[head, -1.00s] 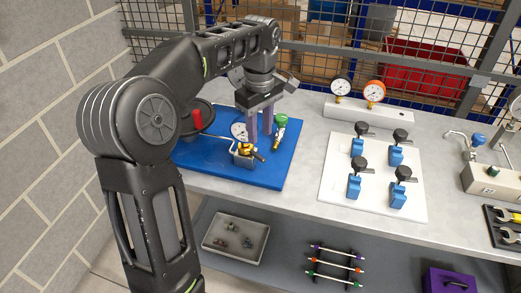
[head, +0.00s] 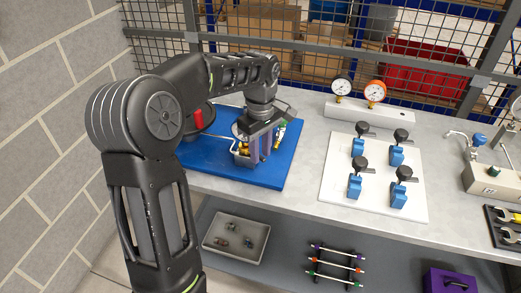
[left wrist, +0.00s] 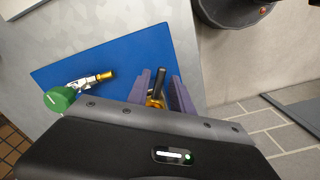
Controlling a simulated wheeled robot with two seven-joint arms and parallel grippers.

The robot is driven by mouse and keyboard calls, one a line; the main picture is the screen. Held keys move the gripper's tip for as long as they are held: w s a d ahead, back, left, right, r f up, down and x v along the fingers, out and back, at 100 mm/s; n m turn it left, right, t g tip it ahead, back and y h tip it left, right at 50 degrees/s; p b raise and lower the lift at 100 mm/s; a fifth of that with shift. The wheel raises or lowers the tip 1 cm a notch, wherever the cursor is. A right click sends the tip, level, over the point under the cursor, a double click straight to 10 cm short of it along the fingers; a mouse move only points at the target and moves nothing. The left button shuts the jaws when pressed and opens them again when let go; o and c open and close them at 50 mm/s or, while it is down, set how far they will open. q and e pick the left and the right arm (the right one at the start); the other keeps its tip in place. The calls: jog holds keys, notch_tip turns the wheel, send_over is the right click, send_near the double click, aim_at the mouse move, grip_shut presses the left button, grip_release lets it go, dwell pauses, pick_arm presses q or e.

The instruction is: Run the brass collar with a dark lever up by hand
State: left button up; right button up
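The brass collar (head: 243,149) is at the fitting on the blue mat (head: 215,165), partly hidden by my left gripper in the head view. My left gripper (head: 260,158) points down over the mat just right of the visible brass. In the left wrist view its two purple-grey fingers (left wrist: 164,84) stand apart, with brass (left wrist: 154,101) and a dark piece, perhaps the lever, showing between them. I cannot tell whether either finger touches the collar. My right gripper is in neither view.
A green-knobbed valve with a brass end (left wrist: 82,87) lies on the mat beside the gripper. A white board (head: 376,180) with several blue valves stands to the right. A two-gauge block (head: 370,115) is behind it. A grey tray (head: 236,238) sits on the lower shelf.

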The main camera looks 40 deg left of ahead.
pick_arm(q)
grip_shut()
dwell(1.1)
